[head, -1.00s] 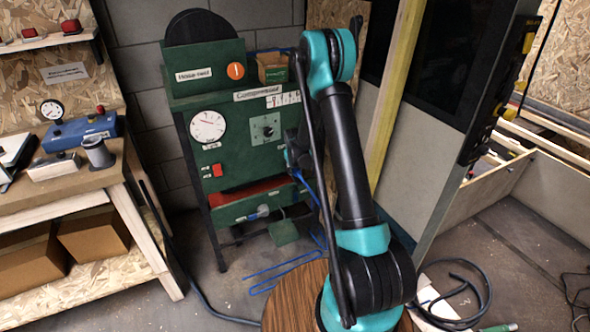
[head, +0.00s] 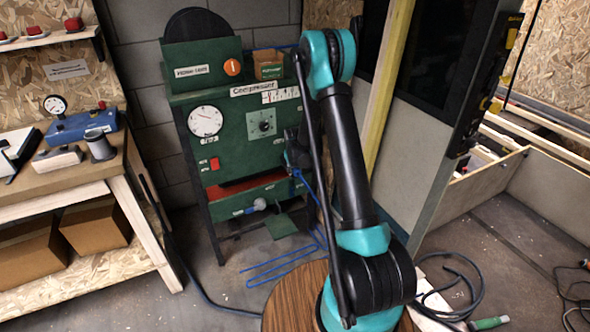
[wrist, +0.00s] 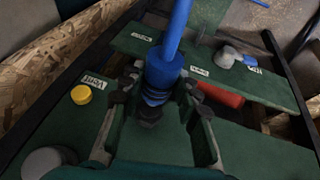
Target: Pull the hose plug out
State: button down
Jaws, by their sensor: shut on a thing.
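The blue hose plug (wrist: 160,78) is in the middle of the wrist view, with its blue hose running up out of the picture. My gripper (wrist: 163,97) is shut on the plug, one finger on each side. A dark collar shows just below the plug; I cannot tell whether the plug still sits in a socket. The green compressor (head: 235,135) stands at the centre of the head view. My gripper is at its right side there, mostly hidden behind my arm. Part of the blue hose (head: 305,182) hangs beside it.
In the wrist view a yellow button (wrist: 81,95), a grey knob (wrist: 225,57) and a red part (wrist: 219,94) are near my fingers. A workbench (head: 85,170) stands left. Blue hose loops (head: 285,268) and a black hose (head: 465,295) lie on the floor.

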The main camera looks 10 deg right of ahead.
jog(key=c, duration=1.1)
grip_release()
jog(key=shift+s+d, duration=0.1)
jog(key=shift+s, duration=0.1)
jog(key=v, duration=1.2)
jog(key=s+d+r+m, duration=0.1)
jog(key=s, duration=1.1)
jog(key=s+d+r+m, duration=0.1)
jog(key=s+d+r, duration=0.1)
jog(key=s, duration=1)
jog(key=s+d+r+m, duration=0.1)
jog(key=s+r+m, duration=0.1)
jog(key=s, duration=1)
jog(key=shift+d+r+g+y, duration=0.2)
jog(key=shift+d+g+y, duration=0.1)
jog(key=shift+d+g, duration=0.1)
